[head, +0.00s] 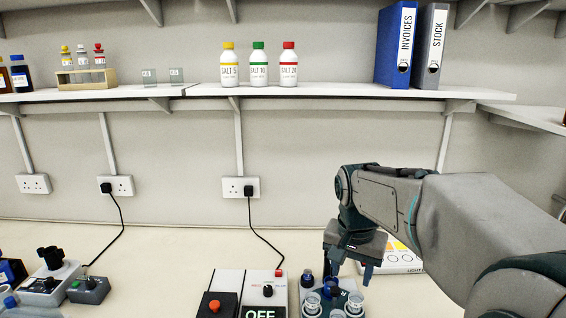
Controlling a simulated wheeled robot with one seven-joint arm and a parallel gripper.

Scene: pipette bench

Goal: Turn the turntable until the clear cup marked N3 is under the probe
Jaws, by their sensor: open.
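The turntable (333,302) is partly in view at the bottom edge of the head view, and its near part is cut off. Clear cups (311,303) stand on it, with another clear cup (355,303) to the right. I cannot read an N3 mark on any of them. A dark blue round part (331,287) shows among the cups; I cannot tell whether it belongs to the probe. My gripper (351,276) points down with its fingers apart and nothing seen between them. It is above or behind the turntable's far side; contact cannot be told.
A light box (405,262) lies behind my arm. Small devices (88,288) stand at far left. A shelf (300,91) with bottles and binders runs above.

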